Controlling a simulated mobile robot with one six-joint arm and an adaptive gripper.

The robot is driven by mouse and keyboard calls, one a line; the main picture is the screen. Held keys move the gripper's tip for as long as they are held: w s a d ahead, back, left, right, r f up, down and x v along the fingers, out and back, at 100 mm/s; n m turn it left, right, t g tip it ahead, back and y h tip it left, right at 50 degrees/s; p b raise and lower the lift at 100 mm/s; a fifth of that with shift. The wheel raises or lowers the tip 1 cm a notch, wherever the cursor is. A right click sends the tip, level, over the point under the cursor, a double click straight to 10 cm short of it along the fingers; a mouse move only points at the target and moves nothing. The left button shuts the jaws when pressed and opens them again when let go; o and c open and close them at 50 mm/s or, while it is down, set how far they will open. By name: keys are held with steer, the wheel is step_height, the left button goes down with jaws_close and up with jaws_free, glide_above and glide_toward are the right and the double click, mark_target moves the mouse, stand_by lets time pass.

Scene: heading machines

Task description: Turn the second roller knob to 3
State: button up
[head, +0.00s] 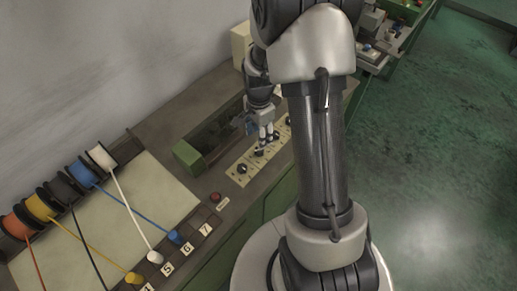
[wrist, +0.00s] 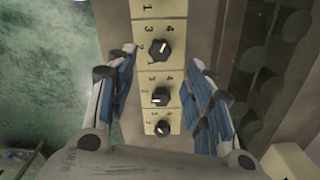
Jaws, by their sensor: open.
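A pale panel strip (head: 250,163) carries a row of black round knobs. My gripper (head: 262,143) is above this strip, pointing down, and hides part of it. In the wrist view my gripper (wrist: 163,56) is open and empty, with blue-padded fingers left and right of the strip. The uppermost visible knob (wrist: 160,51) lies between the fingertips, apart from both. Its white mark points up, slightly right, between the printed 3 and 4. Below it are a middle knob (wrist: 160,97), mark to the left, and a lower knob (wrist: 163,128), mark to the lower left. I see no label naming the second roller knob.
A nearer knob (head: 242,168) on the strip is clear of my gripper. A green block (head: 188,156) stands left of the strip. A red button (head: 214,197) and coloured wire spools (head: 82,172) are nearer, at left. Green floor (head: 450,150) is open at right.

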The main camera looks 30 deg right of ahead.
mark_target(259, 152)
step_height(259, 152, down, 8)
steer(key=shift+f+b, duration=0.1)
steer(key=shift+b, duration=0.75)
steer(key=c, duration=1)
steer(key=shift+c, duration=0.2)
steer(key=shift+n, duration=0.3)
steer(key=n, duration=1.1)
steer(key=shift+s, duration=0.1)
